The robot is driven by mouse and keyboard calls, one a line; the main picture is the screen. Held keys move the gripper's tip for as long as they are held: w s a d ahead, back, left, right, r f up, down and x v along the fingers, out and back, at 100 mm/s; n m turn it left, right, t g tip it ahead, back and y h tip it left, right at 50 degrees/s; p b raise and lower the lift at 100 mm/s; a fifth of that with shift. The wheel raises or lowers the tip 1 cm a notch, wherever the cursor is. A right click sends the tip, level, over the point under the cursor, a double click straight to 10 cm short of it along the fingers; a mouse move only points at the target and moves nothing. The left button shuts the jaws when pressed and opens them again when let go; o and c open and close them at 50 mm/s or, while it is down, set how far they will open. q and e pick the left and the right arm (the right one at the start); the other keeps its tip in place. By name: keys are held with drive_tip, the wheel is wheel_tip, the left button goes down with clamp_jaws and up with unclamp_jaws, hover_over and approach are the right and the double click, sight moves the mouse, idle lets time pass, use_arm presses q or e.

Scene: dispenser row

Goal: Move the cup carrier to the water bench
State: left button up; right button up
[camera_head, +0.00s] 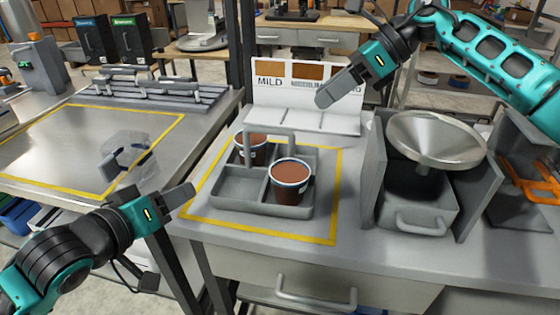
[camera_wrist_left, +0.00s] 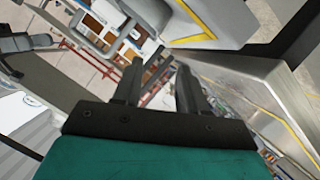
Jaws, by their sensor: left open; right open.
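The cup carrier (camera_head: 233,189) is a grey, divided tray with an upright handle. It stands inside a yellow outline on the middle bench. A cup with brown contents (camera_head: 292,182) sits in its front right compartment, and another cup (camera_head: 251,150) sits behind, partly hidden by the handle. My left gripper (camera_head: 182,197) is open and empty at the carrier's left, apart from it, near the bench's left edge. Its two spread fingers show in the left wrist view (camera_wrist_left: 158,85). My right gripper (camera_head: 328,95) is open and empty, above and behind the carrier to the right.
Another bench (camera_head: 60,165) at left has a yellow outline and a clear vessel (camera_head: 125,148); I cannot read its label. A gap separates the benches. A sign reading MILD (camera_head: 270,82) stands behind the carrier.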

sight(224, 166)
use_arm(q)
drive_tip(key=shift+w+r, duration=0.2)
drive_tip(key=shift+w, duration=0.05)
use_arm(e)
drive_tip(key=shift+d+r+h, duration=0.3)
drive_tip(key=shift+d+r, duration=0.05)
drive_tip(key=shift+d, duration=0.2)
use_arm(q)
drive_tip(key=shift+s, duration=0.1)
drive_tip(key=shift+w+d+f, duration=0.1)
drive_tip(key=shift+w+d, duration=0.1)
drive_tip(key=shift+w, duration=0.15)
drive_tip(key=x, duration=1.2)
drive_tip(key=shift+w, duration=0.1)
use_arm(e)
drive_tip(key=x, duration=1.3)
use_arm(q)
clamp_jaws()
use_arm(e)
clamp_jaws()
drive_tip(key=shift+r, duration=0.15)
